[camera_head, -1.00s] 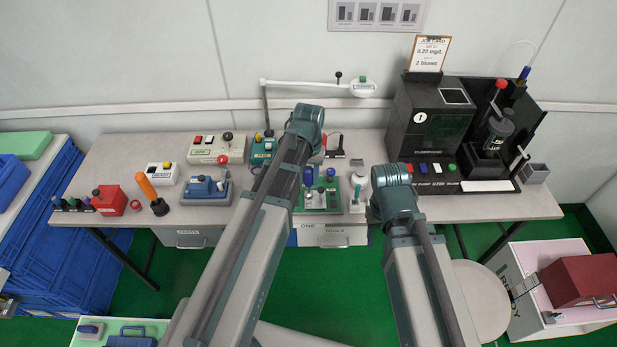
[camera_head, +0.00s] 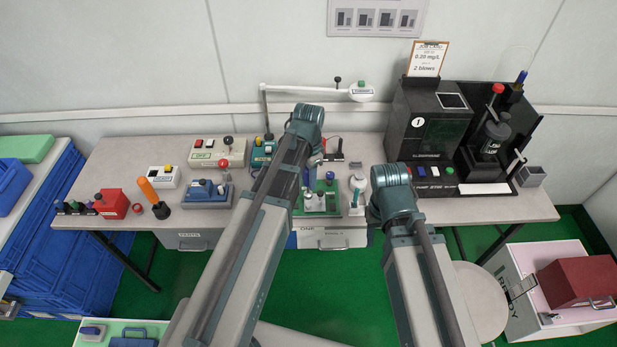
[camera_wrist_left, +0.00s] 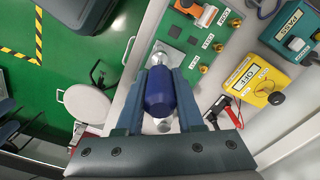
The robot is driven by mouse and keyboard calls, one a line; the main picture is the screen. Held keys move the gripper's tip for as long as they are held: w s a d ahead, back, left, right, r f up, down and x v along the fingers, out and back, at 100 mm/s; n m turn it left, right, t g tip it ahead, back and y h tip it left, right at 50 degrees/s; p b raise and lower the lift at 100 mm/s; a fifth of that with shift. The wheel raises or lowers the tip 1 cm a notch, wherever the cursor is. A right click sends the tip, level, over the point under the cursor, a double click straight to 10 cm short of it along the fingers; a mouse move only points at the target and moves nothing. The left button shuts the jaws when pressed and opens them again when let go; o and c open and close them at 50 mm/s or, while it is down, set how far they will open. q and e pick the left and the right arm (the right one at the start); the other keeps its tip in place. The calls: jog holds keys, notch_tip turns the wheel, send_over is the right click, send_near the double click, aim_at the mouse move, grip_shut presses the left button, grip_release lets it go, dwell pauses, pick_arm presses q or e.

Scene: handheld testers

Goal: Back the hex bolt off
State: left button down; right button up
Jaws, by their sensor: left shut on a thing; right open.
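My left gripper (camera_wrist_left: 160,100) is shut on a dark blue, rounded piece (camera_wrist_left: 159,92) in the left wrist view, with silvery metal at both ends. The green board (camera_wrist_left: 204,47) lies beyond it, with brass posts, white labels and an orange-topped part. In the head view the green board (camera_head: 325,207) sits at the bench's front middle, partly behind my left arm. I cannot single out the hex bolt; whether the metal at the blue piece's far end touches anything is unclear. My right gripper is hidden behind its arm in the head view.
A white bottle-like thing (camera_head: 357,187) stands right of the green board. A black unit (camera_head: 432,125) fills the bench's right side. A blue device (camera_head: 207,193) and an orange-handled tool (camera_head: 151,192) stand to the left. A yellow meter (camera_wrist_left: 257,95) lies beside the board.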

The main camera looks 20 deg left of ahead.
aim_at(308, 193)
pick_arm(q)
jog(key=shift+f, duration=0.1)
jog(key=shift+f+b, duration=2.05)
jog(key=shift+b, duration=0.1)
jog(key=shift+f+b, duration=1)
jog(key=shift+f, duration=0.05)
jog(key=n, duration=0.6)
jog(key=n, duration=0.6)
jog(key=shift+r, duration=0.1)
